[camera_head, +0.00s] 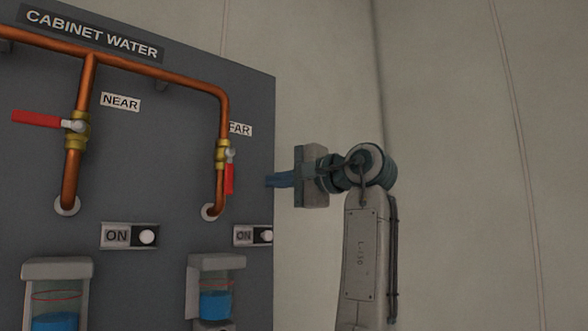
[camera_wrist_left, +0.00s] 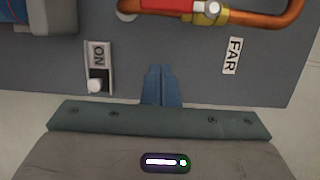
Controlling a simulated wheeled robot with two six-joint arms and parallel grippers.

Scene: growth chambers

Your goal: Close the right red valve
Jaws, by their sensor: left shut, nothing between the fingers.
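The right red valve (camera_head: 229,178) is on the copper pipe beside the FAR label. Its red handle hangs straight down, in line with the vertical pipe. The handle also shows at the top edge of the left wrist view (camera_wrist_left: 172,5), partly cut off. My left gripper (camera_head: 272,181) is shut and empty, its blue fingers pointing left at the panel's right edge, to the right of the handle and apart from it. In the left wrist view the shut fingers (camera_wrist_left: 162,86) sit between the ON switch and the FAR label. My right gripper is not in view.
The left red valve (camera_head: 37,119) beside the NEAR label has its handle turned sideways, across its pipe. ON switches (camera_head: 130,236) and containers of blue liquid (camera_head: 215,303) are below the valves.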

